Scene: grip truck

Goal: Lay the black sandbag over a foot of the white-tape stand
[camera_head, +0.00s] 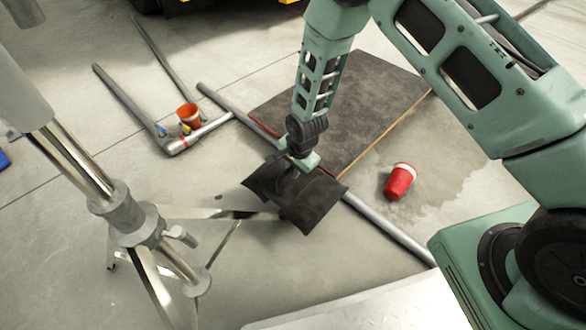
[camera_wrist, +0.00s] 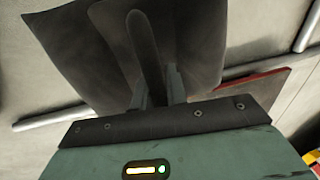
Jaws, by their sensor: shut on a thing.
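The black sandbag (camera_head: 312,205) hangs from my gripper (camera_head: 298,163), its two halves drooping on either side of the jaws. In the wrist view the sandbag (camera_wrist: 85,50) fills the top, and its strap stands between the fingers of my gripper (camera_wrist: 155,85). A metal stand (camera_head: 122,215) is at the left in the head view. One foot (camera_head: 190,212) reaches right, and its far end passes out of sight at the sandbag's lower left. I cannot tell whether the bag touches the foot or floor. I cannot make out white tape on the stand.
A dark board (camera_head: 350,100) lies behind the sandbag. A long grey pipe (camera_head: 385,228) runs past the bag; other pipes (camera_head: 128,103) lie at the upper left. An orange cup (camera_head: 187,114) and a red cup (camera_head: 400,181) are on the floor. Floor below the bag is clear.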

